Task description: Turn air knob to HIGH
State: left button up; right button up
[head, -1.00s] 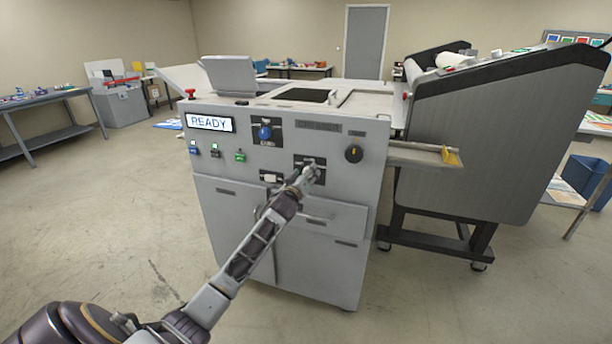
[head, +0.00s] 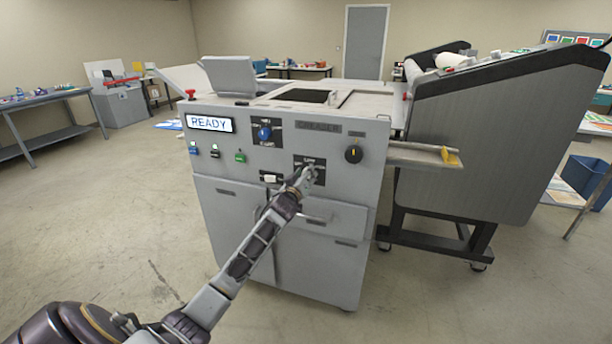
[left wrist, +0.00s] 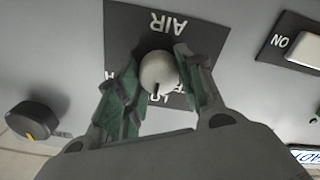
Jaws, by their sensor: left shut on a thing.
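The air knob (left wrist: 158,72) is pale and round, on a dark plate (left wrist: 215,30) lettered AIR, which appears upside down in the left wrist view. A dark mark on the knob's rim faces the bottom of that picture. Other lettering beside the knob is partly hidden by the fingers. My left gripper (left wrist: 158,78) is shut on the knob, one green-padded finger on each side. In the head view my left gripper (head: 309,175) is at the dark plate on the machine's front, and hides the knob. My right gripper is not in view.
The grey machine's front also has a READY display (head: 209,123), a blue knob (head: 265,133), a black knob (head: 354,153) with a yellow mark, and a white switch (head: 270,179) close left of my gripper. A side tray (head: 420,155) sticks out at right.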

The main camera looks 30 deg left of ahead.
pick_arm(q)
jog(key=shift+d+m+p, duration=0.15)
jog(key=shift+m+p, duration=2.4)
jog(key=shift+m, duration=3.35)
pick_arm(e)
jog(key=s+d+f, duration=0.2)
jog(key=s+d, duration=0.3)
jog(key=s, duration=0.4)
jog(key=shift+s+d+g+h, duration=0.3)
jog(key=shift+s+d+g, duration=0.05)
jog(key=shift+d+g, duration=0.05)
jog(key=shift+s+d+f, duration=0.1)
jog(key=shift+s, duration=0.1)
